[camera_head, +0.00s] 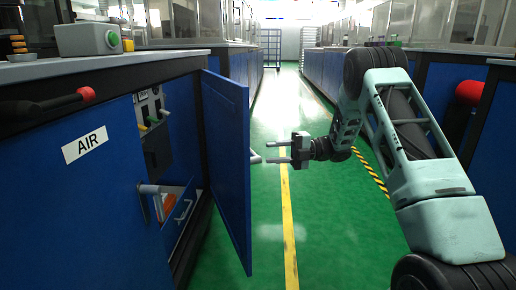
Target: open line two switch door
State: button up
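A blue cabinet door (228,165) stands swung out from the left-hand row of cabinets, seen nearly edge-on to the aisle. A small light handle (255,157) sticks out from its right side. No line number is readable on the door. My gripper (268,152) is in the aisle just right of the handle, fingers pointing left and spread apart with nothing seen between them. I cannot tell whether a fingertip touches the handle.
A drawer (183,215) sits low in the compartment. A red-tipped black lever (50,102) projects at far left. The green aisle floor (290,225) is clear.

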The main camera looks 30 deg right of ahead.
jog(key=p+v, duration=0.2)
jog(key=v, duration=0.7)
jog(key=shift+s+d+p, duration=0.15)
jog(key=shift+d+p, duration=0.1)
jog(key=shift+p, duration=0.1)
